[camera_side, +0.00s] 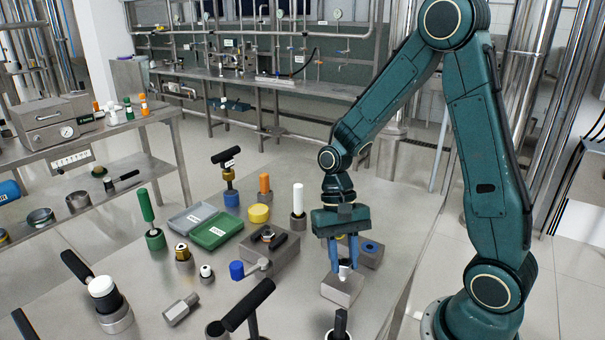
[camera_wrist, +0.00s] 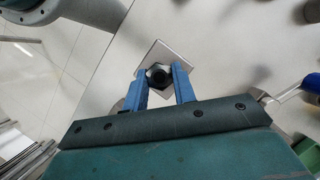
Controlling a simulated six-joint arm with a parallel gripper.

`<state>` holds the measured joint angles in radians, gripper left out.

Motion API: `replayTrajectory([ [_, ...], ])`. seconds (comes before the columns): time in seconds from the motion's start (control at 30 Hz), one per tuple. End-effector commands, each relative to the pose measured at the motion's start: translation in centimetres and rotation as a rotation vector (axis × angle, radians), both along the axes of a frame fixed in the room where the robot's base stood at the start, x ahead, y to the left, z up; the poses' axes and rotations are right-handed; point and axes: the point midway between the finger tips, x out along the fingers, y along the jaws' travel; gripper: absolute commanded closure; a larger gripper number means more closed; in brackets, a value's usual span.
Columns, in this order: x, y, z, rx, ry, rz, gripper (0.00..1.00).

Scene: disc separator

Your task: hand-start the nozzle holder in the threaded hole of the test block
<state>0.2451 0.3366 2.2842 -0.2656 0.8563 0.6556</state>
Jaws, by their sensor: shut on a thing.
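In the wrist view my gripper (camera_wrist: 160,80) has a finger on each side of the nozzle holder (camera_wrist: 158,75), which looks dark and hexagonal from above. The test block (camera_side: 340,289), a plain grey block, sits on the table directly below; its light square top also shows in the wrist view (camera_wrist: 172,49). The threaded hole is hidden by the nozzle holder and fingers. I cannot tell whether the threads touch the hole.
A grey block with a blue ring (camera_side: 372,247) stands close behind the fingers. A larger block with black parts (camera_side: 270,255) and a blue-ended tool (camera_side: 249,269) are to the left. A black-handled tool (camera_side: 246,308) stands in front. The table's right edge is near.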

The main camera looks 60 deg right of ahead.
Motion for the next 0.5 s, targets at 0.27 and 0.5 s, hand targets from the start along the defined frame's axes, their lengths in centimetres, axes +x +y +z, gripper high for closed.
replayTrajectory([
  [0.27,-0.14,-0.16,-0.03,0.000,0.000,-0.195,1.00],
  [0.5,-0.12,-0.15,-0.05,0.000,0.001,-0.246,1.00],
])
